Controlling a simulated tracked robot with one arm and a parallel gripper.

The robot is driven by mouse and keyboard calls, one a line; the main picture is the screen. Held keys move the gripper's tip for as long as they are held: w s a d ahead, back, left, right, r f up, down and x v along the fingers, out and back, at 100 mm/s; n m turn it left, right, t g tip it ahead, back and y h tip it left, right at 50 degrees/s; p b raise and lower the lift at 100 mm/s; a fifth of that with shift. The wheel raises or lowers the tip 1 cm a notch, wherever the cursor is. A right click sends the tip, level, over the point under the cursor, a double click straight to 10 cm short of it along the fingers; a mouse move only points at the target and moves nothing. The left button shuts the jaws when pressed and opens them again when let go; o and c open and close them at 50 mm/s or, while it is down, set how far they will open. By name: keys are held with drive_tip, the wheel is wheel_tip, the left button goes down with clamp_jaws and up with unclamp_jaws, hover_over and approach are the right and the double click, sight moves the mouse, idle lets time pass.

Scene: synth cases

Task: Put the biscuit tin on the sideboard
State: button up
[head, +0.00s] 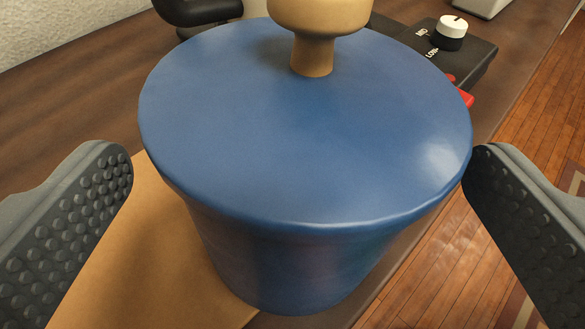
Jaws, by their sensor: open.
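A blue round tin (290,265) with a wide blue lid and a tan knob (313,50) fills the middle of the view; I take it to be the biscuit tin. It stands upright, its base partly over a tan flat board or mat (145,265) on a dark brown wooden top (65,120). The knob's top is cut off by the frame. My gripper (303,165) is open, with one studded grey finger on each side of the tin. The left finger looks apart from it. The right fingertip overlaps the lid's edge in the picture; I cannot tell if they touch.
Behind the tin at right is a black device with a white-topped dial (451,32) and a red part (466,97). A black object (198,10) stands at the back left, near a pale wall (60,25). Beyond the top's right edge is wooden floor (540,110).

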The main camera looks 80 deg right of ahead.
drive_tip(key=d+f+b, duration=0.2)
drive_tip(key=shift+w+d, duration=0.2)
drive_tip(key=shift+d, duration=0.15)
drive_tip(key=shift+w+d, duration=0.2)
drive_tip(key=shift+d, duration=0.55)
drive_tip(key=c, duration=1.7)
drive_tip(key=shift+r, duration=0.15)
